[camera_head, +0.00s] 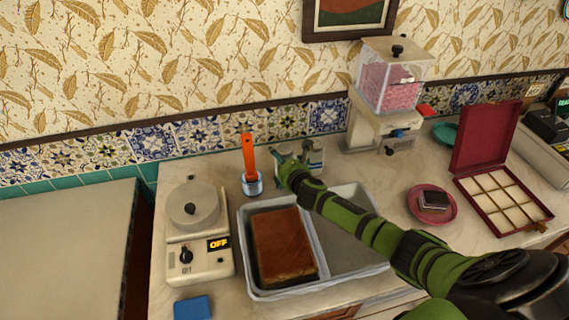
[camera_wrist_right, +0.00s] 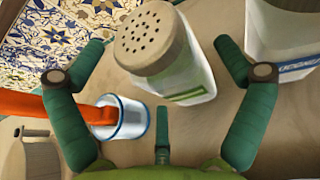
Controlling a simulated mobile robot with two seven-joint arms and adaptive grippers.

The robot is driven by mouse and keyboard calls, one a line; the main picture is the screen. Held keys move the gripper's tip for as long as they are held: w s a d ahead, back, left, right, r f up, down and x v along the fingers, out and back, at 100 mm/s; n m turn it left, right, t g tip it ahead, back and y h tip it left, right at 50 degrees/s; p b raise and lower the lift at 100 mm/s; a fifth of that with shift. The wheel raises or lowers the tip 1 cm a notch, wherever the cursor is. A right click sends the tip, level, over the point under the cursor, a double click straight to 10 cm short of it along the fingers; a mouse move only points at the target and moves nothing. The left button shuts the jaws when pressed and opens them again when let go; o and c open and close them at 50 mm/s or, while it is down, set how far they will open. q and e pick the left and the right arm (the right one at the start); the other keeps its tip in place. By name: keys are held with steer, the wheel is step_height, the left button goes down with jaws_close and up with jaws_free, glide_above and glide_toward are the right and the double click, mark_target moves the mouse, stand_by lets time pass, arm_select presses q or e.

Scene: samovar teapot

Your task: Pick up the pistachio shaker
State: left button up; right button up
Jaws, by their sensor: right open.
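The pistachio shaker (camera_wrist_right: 165,50) has a tan lid with several holes and a pale body with a green label. In the right wrist view it stands between the spread green fingers of my right gripper (camera_wrist_right: 162,68), with visible gaps to them. The gripper is open and not closed on it. In the head view my right gripper (camera_head: 290,160) is at the back of the counter, by the small containers, and largely hides the shaker. My left gripper is not in view.
A blue-rimmed cup (camera_head: 252,184) with an orange-handled tool stands left of the gripper. A white container (camera_wrist_right: 285,45) with a blue label is close on the right. A grey tray (camera_head: 352,262) with a brown slab lies in front. A pink-filled dispenser (camera_head: 388,88) stands behind right.

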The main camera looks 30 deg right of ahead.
steer(key=c, duration=1.4)
steer(key=shift+o, duration=0.2)
steer(key=shift+r, duration=0.1)
